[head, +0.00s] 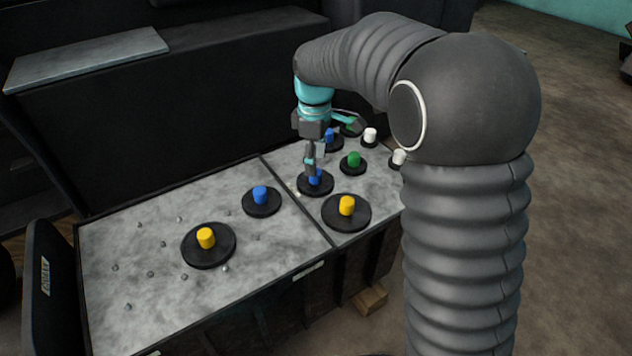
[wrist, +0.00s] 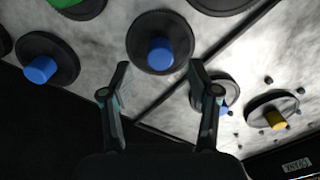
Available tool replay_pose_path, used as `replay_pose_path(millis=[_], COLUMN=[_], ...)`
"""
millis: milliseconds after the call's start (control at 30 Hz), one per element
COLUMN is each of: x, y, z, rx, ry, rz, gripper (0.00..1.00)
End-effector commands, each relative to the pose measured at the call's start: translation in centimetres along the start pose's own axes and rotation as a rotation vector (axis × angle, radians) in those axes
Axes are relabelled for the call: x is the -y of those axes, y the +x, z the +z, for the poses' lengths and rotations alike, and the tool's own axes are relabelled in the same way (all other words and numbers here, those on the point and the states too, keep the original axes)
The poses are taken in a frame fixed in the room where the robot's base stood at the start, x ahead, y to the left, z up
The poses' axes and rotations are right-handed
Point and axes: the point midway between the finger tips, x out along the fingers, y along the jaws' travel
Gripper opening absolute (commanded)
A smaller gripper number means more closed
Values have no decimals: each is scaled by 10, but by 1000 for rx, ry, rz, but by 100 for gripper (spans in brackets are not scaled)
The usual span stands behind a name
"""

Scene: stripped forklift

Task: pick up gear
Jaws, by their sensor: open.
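The gears are black discs with coloured hubs on a grey mottled top. In the head view, my gripper (head: 314,160) points down over a blue-hub gear (head: 316,186) on the right panel, partly hiding it. In the wrist view my gripper (wrist: 160,80) is open, its fingers apart, with a blue-hub gear (wrist: 160,55) beyond and between the fingertips. Nothing is held. Another blue-hub gear (head: 262,202) lies on the left panel. Yellow-hub gears lie at the front right (head: 346,212) and left (head: 208,244). A green-hub gear (head: 353,163) lies behind.
A further blue-hub gear (head: 330,141) and white-hub gears (head: 370,137) lie at the back right. Several small pegs stick up from the left panel (head: 130,255). A dark raised wall (head: 160,120) stands behind the top. My arm hides its right end.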

Motion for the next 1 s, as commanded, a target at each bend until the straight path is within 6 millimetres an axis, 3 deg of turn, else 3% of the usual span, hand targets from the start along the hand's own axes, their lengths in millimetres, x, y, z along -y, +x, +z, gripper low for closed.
replay_pose_path(millis=[233,567,600,833,1000], x=[0,0,0,0,0], y=[36,43,43,43,43], z=[2,1,1,1,1], rx=[2,0,0,0,0], ry=[0,0,0,0,0], rz=[-3,0,0,0,1], gripper=[61,61,58,1,1])
